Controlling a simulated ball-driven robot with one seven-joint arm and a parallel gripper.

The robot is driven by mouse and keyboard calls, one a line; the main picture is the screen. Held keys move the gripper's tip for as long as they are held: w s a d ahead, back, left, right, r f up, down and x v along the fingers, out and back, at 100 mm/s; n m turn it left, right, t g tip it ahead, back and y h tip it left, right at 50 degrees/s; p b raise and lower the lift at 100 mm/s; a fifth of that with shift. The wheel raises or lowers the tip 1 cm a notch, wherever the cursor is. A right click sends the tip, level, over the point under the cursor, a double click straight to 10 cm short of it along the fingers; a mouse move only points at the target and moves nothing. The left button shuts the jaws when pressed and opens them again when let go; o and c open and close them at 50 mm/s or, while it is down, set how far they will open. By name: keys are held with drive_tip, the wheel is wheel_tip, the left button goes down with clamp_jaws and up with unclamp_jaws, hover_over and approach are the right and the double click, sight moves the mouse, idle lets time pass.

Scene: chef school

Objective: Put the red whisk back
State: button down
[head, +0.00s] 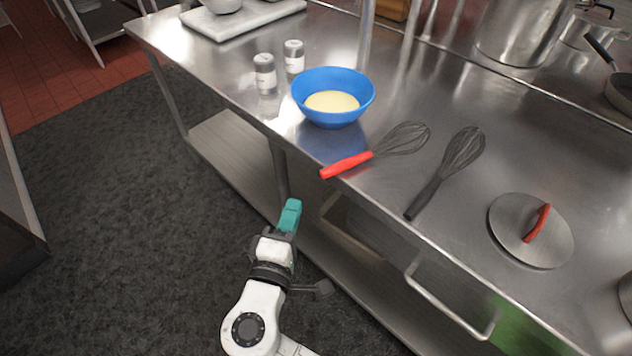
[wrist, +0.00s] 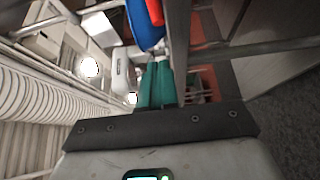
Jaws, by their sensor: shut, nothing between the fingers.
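The red whisk (head: 347,165) lies on the steel table, its red handle toward the front edge and its wire end pointing up and right. A red piece that looks like its handle shows at the top of the wrist view (wrist: 156,12). My gripper (head: 290,210) has teal fingers and is in front of the table, below and left of the red handle, apart from it. In the wrist view the teal fingers (wrist: 157,84) are together, with nothing held.
A blue bowl (head: 317,85) with pale yellow contents stands behind the red whisk. A black whisk (head: 425,198) and a lid with a red handle (head: 512,240) lie to the right. Two shakers (head: 265,75) stand left of the bowl. The steel table's front edge (head: 385,215) is close to my gripper.

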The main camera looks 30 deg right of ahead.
sight(330, 176)
drive_tip(key=w+d+p, duration=0.1)
drive_tip(key=w+d, duration=0.2)
drive_tip(key=d, duration=0.3)
drive_tip(key=shift+w+d, duration=0.2)
drive_tip(key=shift+d, duration=0.15)
drive_tip(key=d, duration=0.3)
drive_tip(key=shift+w+d+f, duration=0.1)
drive_tip(key=shift+d, duration=0.1)
drive_tip(key=shift+a, duration=0.15)
